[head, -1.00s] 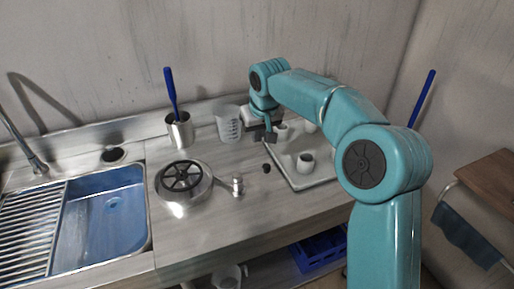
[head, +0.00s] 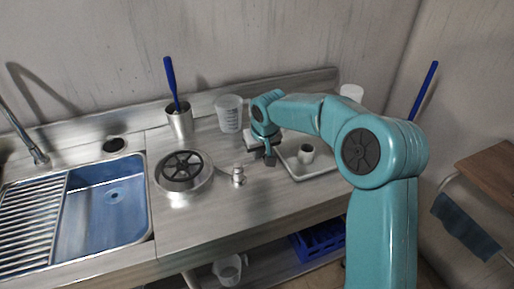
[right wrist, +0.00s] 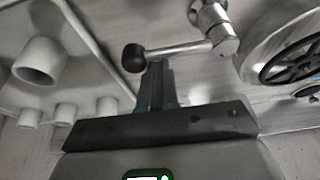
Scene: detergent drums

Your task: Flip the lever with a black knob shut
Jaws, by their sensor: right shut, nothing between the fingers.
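The lever (right wrist: 178,49) is a metal rod with a round black knob (right wrist: 134,58) at its end. It sticks out sideways from a metal valve (right wrist: 214,24) in the right wrist view. The valve (head: 238,175) also shows in the head view, beside a round metal drum lid with a black handwheel (head: 182,168). My right gripper (head: 269,161) is shut and empty, low over the counter. In the right wrist view its fingertips (right wrist: 157,66) are at the rod just beside the knob; I cannot tell whether they touch. In the head view the gripper hides the knob. My left gripper is out of view.
A clear measuring cup (head: 229,114) and a metal cup (head: 181,124) with a blue-handled tool stand behind. A blue sink (head: 108,207) is at the left. The counter front is clear.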

